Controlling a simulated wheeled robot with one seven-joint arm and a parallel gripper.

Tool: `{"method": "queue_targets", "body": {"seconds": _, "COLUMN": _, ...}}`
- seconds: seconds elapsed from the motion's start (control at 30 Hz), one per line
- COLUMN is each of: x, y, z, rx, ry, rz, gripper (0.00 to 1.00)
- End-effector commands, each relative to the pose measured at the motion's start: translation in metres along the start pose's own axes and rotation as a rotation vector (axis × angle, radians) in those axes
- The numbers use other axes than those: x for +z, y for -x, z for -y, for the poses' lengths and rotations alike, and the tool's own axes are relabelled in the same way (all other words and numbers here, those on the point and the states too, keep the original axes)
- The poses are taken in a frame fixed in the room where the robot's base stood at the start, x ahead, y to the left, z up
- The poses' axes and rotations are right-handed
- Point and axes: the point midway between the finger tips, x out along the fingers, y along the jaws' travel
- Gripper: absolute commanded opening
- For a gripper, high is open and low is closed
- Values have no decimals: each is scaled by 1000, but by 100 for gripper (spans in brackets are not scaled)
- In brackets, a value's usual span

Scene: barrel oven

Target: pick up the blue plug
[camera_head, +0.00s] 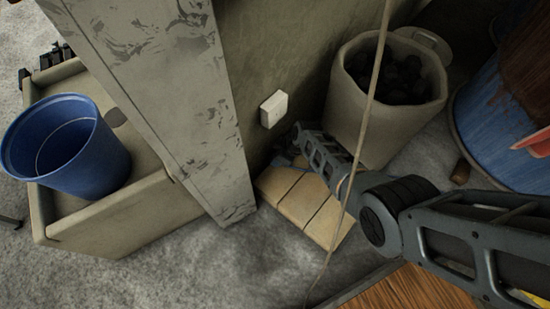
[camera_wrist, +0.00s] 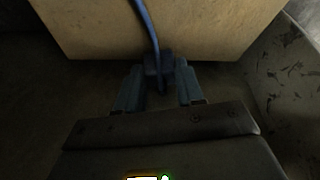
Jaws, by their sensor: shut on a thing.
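The blue plug (camera_wrist: 158,68) is in the wrist view, between the fingertips of my gripper (camera_wrist: 160,82). A blue cord (camera_wrist: 145,20) runs from the plug up across a tan surface to the top edge. The fingers are shut on the plug. The dim light hides the exact contact. In the head view, my arm reaches down to the foot of the wall. My gripper (camera_head: 284,160) is small there, just above the tan boards, and I cannot make out the plug between its fingers.
Tan boards (camera_head: 297,197) lie under my gripper. A white wall box (camera_head: 273,109) is above it. A concrete pillar (camera_head: 185,110) stands left, a bin of dark lumps (camera_head: 370,130) right. A blue bucket (camera_head: 75,155) sits in a trough further left. A thin cord hangs before my arm.

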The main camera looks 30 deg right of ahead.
Motion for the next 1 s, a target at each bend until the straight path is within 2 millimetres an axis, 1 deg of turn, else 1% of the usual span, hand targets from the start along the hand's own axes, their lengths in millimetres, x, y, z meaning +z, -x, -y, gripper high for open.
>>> {"method": "queue_targets", "body": {"seconds": 0.37, "x": 0, "y": 0, "z": 0, "rx": 0, "ry": 0, "rz": 0, "gripper": 0}}
{"method": "queue_targets", "body": {"seconds": 0.57, "x": 0, "y": 8, "z": 1, "rx": 0, "ry": 0, "rz": 0, "gripper": 0}}
{"method": "queue_targets", "body": {"seconds": 0.67, "x": -2, "y": 16, "z": 1, "rx": 0, "ry": 0, "rz": 0, "gripper": 0}}
{"method": "queue_targets", "body": {"seconds": 1.0, "x": -21, "y": 62, "z": 1, "rx": 1, "ry": 1, "rz": 0, "gripper": 0}}
